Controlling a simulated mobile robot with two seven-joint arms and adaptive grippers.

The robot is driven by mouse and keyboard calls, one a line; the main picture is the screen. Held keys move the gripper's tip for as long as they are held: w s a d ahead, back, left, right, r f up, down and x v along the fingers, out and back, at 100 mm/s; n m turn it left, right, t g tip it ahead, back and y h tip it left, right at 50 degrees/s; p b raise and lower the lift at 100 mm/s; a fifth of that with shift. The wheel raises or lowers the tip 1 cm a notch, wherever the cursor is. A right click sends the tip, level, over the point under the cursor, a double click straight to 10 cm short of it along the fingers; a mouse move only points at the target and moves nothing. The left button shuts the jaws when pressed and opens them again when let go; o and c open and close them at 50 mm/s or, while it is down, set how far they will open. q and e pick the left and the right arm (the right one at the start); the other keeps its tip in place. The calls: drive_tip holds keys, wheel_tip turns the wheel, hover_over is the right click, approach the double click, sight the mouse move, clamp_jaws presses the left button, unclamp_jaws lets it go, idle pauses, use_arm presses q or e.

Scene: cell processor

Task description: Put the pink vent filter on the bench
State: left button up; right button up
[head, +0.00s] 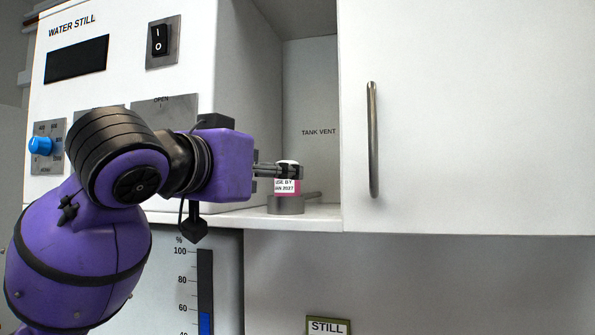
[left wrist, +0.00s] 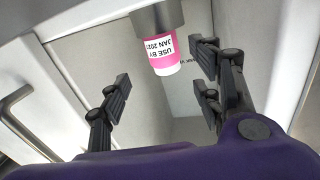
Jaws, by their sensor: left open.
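The pink vent filter (head: 287,184) has a white cap and a white "USE BY JAN 2027" label. It stands upright on a round grey metal fitting (head: 285,204) in the open recess marked "TANK VENT". My left gripper (head: 279,170) reaches in from the left at the filter's upper part. In the left wrist view the filter (left wrist: 163,52) appears upside down below the metal fitting (left wrist: 155,15). There my left gripper (left wrist: 162,80) is open, with fingers apart on either side of the filter; I see no contact. My right gripper is not in view. I cannot make out the bench.
The water still panel (head: 130,60) with its switch and blue knob (head: 40,146) stands left of the recess. A closed white cabinet door (head: 470,120) with a vertical handle (head: 373,140) borders the recess on the right. A level gauge (head: 205,290) and a "STILL" sign (head: 328,326) are below.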

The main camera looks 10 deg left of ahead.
sight(287, 184)
use_arm(q)
drive_tip(key=shift+w+a+n, duration=0.15)
drive_tip(key=shift+w+n, duration=0.2)
drive_tip(key=shift+n, duration=0.05)
drive_tip(key=shift+x, duration=3.6)
drive_tip(key=shift+a+f, duration=0.1)
drive_tip(key=shift+a, duration=0.05)
clamp_jaws()
